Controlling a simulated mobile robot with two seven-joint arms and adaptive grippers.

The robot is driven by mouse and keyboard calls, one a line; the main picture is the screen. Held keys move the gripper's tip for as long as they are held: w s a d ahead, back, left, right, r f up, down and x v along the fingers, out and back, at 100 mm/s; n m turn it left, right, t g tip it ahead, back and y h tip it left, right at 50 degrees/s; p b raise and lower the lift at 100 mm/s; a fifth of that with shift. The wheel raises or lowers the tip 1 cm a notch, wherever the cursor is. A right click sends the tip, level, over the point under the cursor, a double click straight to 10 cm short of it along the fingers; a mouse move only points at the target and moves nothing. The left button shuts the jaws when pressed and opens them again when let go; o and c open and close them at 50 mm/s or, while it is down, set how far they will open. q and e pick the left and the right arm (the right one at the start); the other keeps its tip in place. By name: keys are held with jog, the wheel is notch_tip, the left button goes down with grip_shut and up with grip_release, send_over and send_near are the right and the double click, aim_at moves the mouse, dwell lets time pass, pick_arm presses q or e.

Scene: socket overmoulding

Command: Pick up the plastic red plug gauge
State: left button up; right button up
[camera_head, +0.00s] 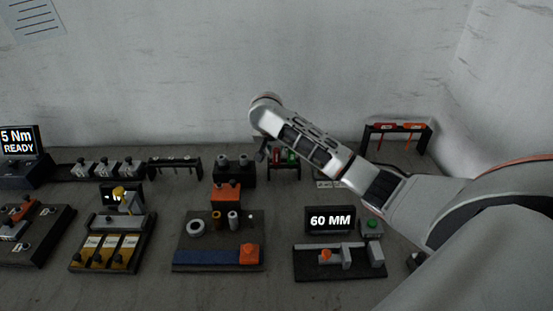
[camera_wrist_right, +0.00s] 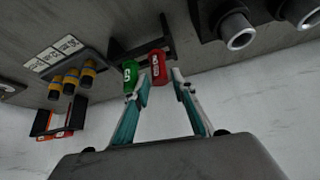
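The red plug gauge (camera_wrist_right: 159,68) hangs in a dark rack beside a green gauge (camera_wrist_right: 130,72) in the right wrist view. My right gripper (camera_wrist_right: 161,80) is open, its two teal-backed fingers pointing at the rack. The red gauge shows in the gap between the fingertips, closer to the left one in that view; I cannot tell whether they touch. The green gauge lies just outside that left finger. In the head view the red gauge (camera_head: 292,156) is partly covered by my right arm, and the gripper is mostly hidden. My left gripper is not in view.
A dark block with grey cylinders (camera_wrist_right: 238,32) stands close to the rack. A tray of dark, orange-banded plugs (camera_wrist_right: 72,78) is on the other side. Another rack (camera_head: 398,128) with red and orange pieces is at the back right. A 60 MM display (camera_head: 331,220) stands in front.

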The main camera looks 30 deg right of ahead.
jog(key=shift+x, duration=0.85)
grip_shut()
jog(key=shift+r, duration=0.1)
